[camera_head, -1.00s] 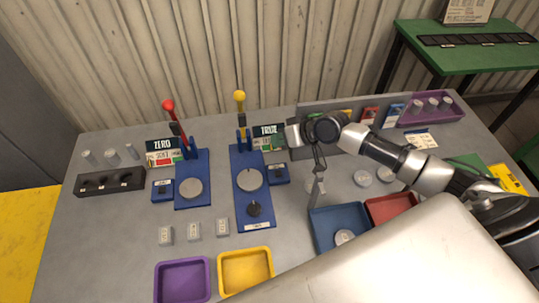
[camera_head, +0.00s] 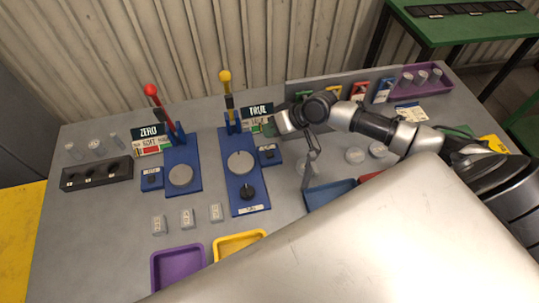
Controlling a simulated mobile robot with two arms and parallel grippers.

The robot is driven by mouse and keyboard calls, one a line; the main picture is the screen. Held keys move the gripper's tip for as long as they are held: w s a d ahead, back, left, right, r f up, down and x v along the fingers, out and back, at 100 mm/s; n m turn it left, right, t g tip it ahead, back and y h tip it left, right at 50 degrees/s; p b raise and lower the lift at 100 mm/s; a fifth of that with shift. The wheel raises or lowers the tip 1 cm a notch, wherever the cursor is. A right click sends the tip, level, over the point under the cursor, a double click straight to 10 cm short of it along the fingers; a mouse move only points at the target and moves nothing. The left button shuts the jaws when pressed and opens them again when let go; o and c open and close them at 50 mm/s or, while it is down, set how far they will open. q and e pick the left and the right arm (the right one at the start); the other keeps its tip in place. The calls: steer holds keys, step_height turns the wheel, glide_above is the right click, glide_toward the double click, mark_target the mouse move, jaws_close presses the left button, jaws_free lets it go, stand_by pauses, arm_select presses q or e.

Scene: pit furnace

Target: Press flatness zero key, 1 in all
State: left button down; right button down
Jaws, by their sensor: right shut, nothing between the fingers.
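Two blue stations stand on the grey bench. The left one (camera_head: 183,158), with a red-knobbed lever (camera_head: 152,91), stands beside a screen marked ZERO (camera_head: 150,139). The right one (camera_head: 231,199), with a yellow-knobbed lever (camera_head: 226,77), stands beside a second screen (camera_head: 257,111) that seems to read TRUE. A small blue key box (camera_head: 151,179) sits left of the left station. Another key box (camera_head: 268,155) sits right of the right station; their labels are too small to read. My right gripper (camera_head: 278,124) is shut and empty, above and behind the right key box, apparently clear of it. My left gripper is out of view.
A thin grey bent piece (camera_head: 311,160) stands below my right wrist. A blue tray (camera_head: 325,196), yellow tray (camera_head: 240,238) and purple tray (camera_head: 178,268) lie at the front. Bare bench lies around the three small grey blocks.

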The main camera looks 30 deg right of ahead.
mark_target(271, 153)
step_height(271, 153, down, 6)
steer(key=b, duration=0.4)
steer(key=shift+f+b, duration=0.2)
steer(key=shift+b, duration=0.2)
steer(key=shift+f, duration=0.35)
stand_by(1.1)
steer(key=shift+f+b, duration=0.4)
steer(key=shift+b, duration=0.05)
steer(key=shift+f, duration=0.4)
stand_by(0.4)
stand_by(0.4)
steer(key=shift+r+p, duration=0.55)
steer(key=shift+r, duration=0.25)
